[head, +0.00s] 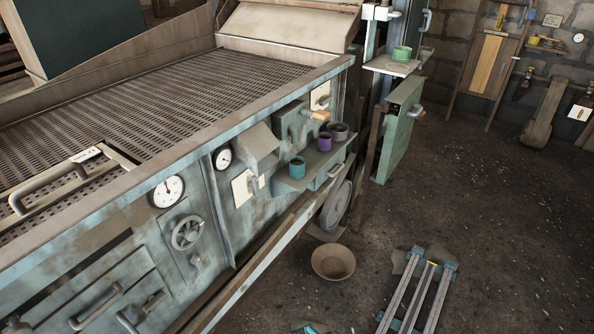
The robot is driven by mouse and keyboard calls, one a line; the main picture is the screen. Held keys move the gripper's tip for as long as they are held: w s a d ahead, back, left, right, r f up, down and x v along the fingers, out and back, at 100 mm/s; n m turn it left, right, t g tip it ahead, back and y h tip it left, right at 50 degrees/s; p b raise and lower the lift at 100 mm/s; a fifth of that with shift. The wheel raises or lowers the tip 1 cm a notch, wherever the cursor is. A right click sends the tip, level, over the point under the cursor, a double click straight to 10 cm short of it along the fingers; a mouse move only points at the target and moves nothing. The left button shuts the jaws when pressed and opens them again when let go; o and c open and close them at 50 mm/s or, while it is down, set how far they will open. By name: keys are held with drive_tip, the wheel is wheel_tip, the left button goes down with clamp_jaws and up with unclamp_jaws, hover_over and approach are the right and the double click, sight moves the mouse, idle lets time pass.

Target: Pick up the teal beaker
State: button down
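The teal beaker (297,169) stands upright on a small teal ledge (290,186) on the side of the big machine, near the middle of the head view. It is the nearest of three cups in a row there. A purple cup (324,143) stands behind it to the right, and a dark grey cup (338,131) stands beyond that. The teal beaker looks apart from the purple cup.
A sloped metal hood (259,147) and a teal box with a handle (298,122) rise behind the ledge. A green cup (402,54) stands on a separate shelf (393,68). A brown bowl (333,262) and a railed frame (420,290) are on the floor. Open floor lies right.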

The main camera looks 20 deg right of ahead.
drive_tip(key=c, duration=1.9)
unclamp_jaws()
drive_tip(key=o, duration=1.7)
drive_tip(key=shift+c, duration=0.2)
